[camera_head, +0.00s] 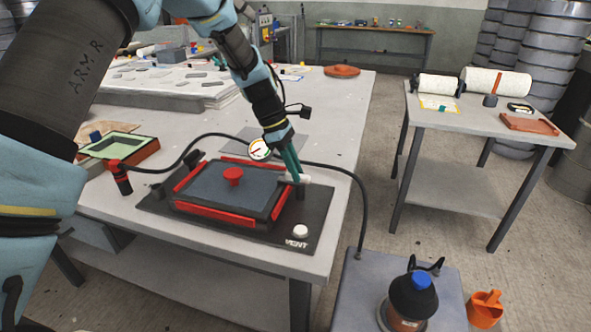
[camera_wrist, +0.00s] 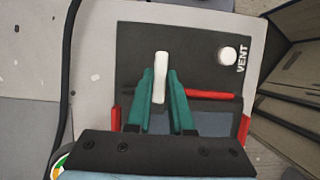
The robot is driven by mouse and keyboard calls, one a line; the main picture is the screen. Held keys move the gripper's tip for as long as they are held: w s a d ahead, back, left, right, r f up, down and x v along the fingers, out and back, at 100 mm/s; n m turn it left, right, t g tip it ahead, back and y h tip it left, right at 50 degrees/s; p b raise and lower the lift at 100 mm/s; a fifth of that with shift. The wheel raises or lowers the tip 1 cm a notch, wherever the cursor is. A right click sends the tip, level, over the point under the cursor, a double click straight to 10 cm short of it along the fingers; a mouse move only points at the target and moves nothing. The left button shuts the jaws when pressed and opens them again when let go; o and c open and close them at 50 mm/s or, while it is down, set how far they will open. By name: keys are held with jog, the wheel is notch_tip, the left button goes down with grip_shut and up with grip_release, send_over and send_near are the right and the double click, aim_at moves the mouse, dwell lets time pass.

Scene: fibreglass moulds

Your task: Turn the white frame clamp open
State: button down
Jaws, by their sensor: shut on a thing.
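The white frame clamp (camera_head: 301,179) is a short white bar at the right edge of the black base plate, beside the red-edged frame (camera_head: 222,190). In the wrist view the clamp (camera_wrist: 161,72) stands between my two teal fingers and sticks out beyond their tips. My gripper (camera_head: 291,170) reaches down from above and is shut on the clamp; it also shows in the wrist view (camera_wrist: 160,85). The clamp's pivot is hidden by the fingers. The frame lies flat over a dark blue panel with a red knob (camera_head: 232,176) in its middle.
A white VENT button (camera_head: 300,231) sits at the plate's near right corner. A pressure gauge (camera_head: 260,149) and a black hose (camera_head: 362,205) lie close by my gripper. A red-topped fitting (camera_head: 119,177) stands left of the plate.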

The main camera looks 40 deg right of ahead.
jog(key=shift+m, duration=0.3)
jog(key=m, duration=0.1)
jog(key=m+y+p, duration=0.1)
jog(key=m, duration=0.1)
jog(key=shift+w+d+m+g+y+p, duration=0.1)
jog(key=shift+d+m+g+y+p, duration=0.15)
jog(key=shift+m+g+y+p, duration=0.05)
jog(key=m, duration=0.1)
jog(key=m+y, duration=0.1)
jog(key=m, duration=0.2)
jog(key=shift+d+m+y+p, duration=0.3)
jog(key=shift+y, duration=0.1)
jog(key=m, duration=0.1)
jog(key=m+y, duration=0.1)
jog(key=m, duration=0.3)
jog(key=shift+d+t+y, duration=0.3)
jog(key=shift+t+y, duration=0.1)
jog(key=shift+s+d+m+t+y, duration=0.15)
jog(key=shift+m+t+y, duration=0.15)
jog(key=shift+m, duration=0.7)
jog(key=shift+s+a+m+t+y, duration=0.1)
jog(key=shift+m+t+y, duration=0.15)
jog(key=shift+m, duration=0.75)
jog(key=c, duration=0.8)
grip_release()
